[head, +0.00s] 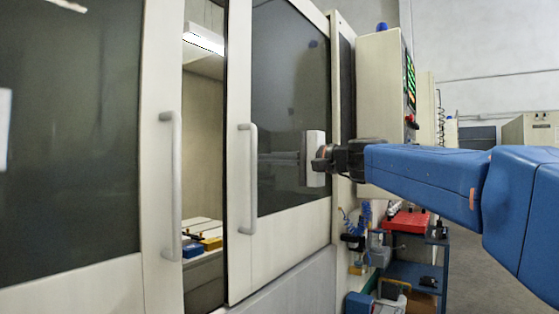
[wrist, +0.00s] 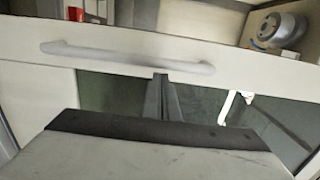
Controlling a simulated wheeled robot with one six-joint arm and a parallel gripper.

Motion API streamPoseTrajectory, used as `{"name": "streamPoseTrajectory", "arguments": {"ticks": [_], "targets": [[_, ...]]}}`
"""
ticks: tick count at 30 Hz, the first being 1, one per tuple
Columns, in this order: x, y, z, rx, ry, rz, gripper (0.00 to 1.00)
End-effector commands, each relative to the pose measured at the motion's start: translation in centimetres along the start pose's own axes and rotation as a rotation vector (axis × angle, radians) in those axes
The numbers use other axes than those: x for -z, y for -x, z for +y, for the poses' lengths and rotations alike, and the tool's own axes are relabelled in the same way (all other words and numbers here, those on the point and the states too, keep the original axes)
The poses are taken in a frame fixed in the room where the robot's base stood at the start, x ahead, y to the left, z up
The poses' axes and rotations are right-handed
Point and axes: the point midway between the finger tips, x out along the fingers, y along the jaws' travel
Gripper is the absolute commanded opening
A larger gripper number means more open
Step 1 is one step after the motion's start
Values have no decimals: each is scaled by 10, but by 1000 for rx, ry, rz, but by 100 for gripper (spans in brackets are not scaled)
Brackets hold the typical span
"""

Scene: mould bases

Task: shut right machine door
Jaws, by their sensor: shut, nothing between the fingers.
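The right machine door (head: 238,278) has a pale frame, a dark window and a grey upright bar handle (head: 248,180). It stands partly open, with a tall gap between it and the left door (head: 160,275). My gripper (head: 272,158) is in front of the right door's window, just right of the handle, and points left at it. In the wrist view, the shut, empty fingers (wrist: 161,78) end close to the handle bar (wrist: 125,54). I cannot tell whether they touch it. My gripper's body hides part of the window.
Through the gap, yellow and blue blocks (head: 210,243) lie inside the machine. The wrist view shows a round metal part (wrist: 283,29) inside. A control panel (head: 410,80) and a blue cart (head: 415,272) with a red tray stand at right.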

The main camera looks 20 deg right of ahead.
Motion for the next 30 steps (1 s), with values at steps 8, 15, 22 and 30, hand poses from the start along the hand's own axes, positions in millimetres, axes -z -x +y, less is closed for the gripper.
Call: {"name": "streamPoseTrajectory", "arguments": {"ticks": [8, 15, 22, 30], "targets": [[-54, -3, 0, 1, 0, -3, 0], [-94, -5, 0, 1, -1, -5, 0], [-120, -6, 0, 1, 0, -1, 0], [-136, -7, 0, 0, -1, 1, 0]]}}
